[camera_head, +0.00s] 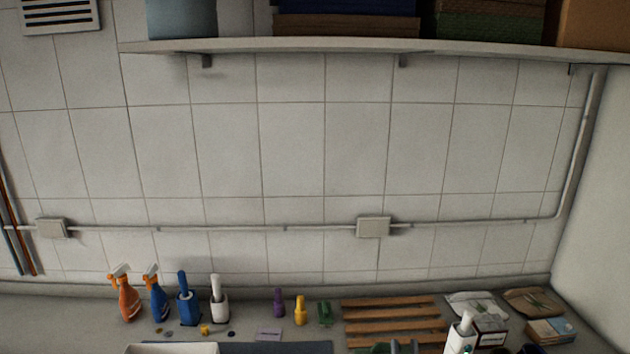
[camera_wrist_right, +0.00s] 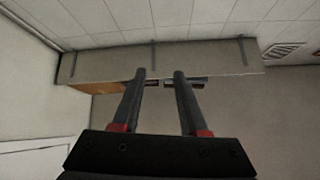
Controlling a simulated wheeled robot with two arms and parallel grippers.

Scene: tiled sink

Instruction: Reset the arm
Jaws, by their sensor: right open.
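My right gripper (camera_wrist_right: 160,73) shows in the right wrist view as two dark fingers with red parts at their bases. The fingers are apart and nothing is between them. That view looks upside down, with the shelf (camera_wrist_right: 205,57) beyond the fingertips. The fingers are hard to make out there. My left gripper is not in view.
The counter holds an orange spray bottle (camera_head: 126,302), a blue spray bottle (camera_head: 158,305), a blue brush holder (camera_head: 189,308), a white one (camera_head: 220,305), a slatted wooden rack (camera_head: 390,314) and packets (camera_head: 535,301). The tiled wall (camera_head: 320,150) above is clear up to the loaded shelf (camera_head: 330,48).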

